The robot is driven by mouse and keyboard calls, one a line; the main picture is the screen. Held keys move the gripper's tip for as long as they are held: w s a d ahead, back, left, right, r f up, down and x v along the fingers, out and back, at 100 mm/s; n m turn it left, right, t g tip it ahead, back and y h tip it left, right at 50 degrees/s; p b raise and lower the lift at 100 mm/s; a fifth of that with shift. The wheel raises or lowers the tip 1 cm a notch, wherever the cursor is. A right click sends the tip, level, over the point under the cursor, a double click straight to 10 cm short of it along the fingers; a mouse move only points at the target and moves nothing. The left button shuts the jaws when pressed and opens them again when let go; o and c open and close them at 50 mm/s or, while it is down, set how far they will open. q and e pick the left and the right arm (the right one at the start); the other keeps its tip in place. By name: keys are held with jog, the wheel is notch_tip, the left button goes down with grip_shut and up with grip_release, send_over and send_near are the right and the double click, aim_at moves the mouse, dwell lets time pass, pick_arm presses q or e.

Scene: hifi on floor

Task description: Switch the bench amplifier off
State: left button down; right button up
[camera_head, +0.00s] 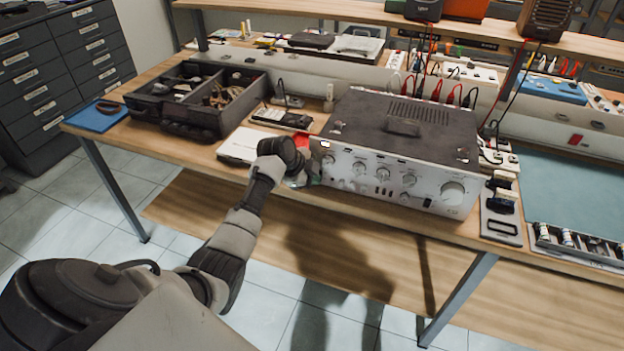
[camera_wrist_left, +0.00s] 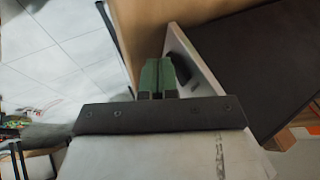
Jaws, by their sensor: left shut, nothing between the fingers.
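The bench amplifier (camera_head: 395,170) is a silver box with a dark top. It stands on the wooden bench, with knobs and small switches along its front panel. My left gripper (camera_head: 306,174) is at the left end of this panel, and the wrist partly hides the bench there. In the left wrist view the gripper's green fingers (camera_wrist_left: 158,78) are together, with nothing visible between them. They are close beside the amplifier's pale front panel (camera_wrist_left: 188,50), near a dark protruding part (camera_wrist_left: 182,70). I cannot tell whether they touch it. The power switch's position is not readable.
A dark divided tray (camera_head: 205,125) and a white box (camera_head: 243,146) are left of the amplifier. Cables and power strips run behind it. A grey tray (camera_head: 501,225) with black parts is at right. The floor in front of the bench is clear.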

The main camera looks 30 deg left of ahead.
pick_arm(q)
jog(key=shift+w+a+f+t+b, duration=0.1)
jog(key=shift+f+t+b, duration=0.4)
jog(key=shift+t+b, duration=0.45)
jog(key=shift+r+m+b, duration=0.1)
jog(key=shift+m+b, duration=0.2)
jog(key=shift+b, duration=0.15)
jog(key=shift+r+t, duration=0.2)
jog(key=shift+t, duration=0.25)
jog(key=shift+r, duration=0.1)
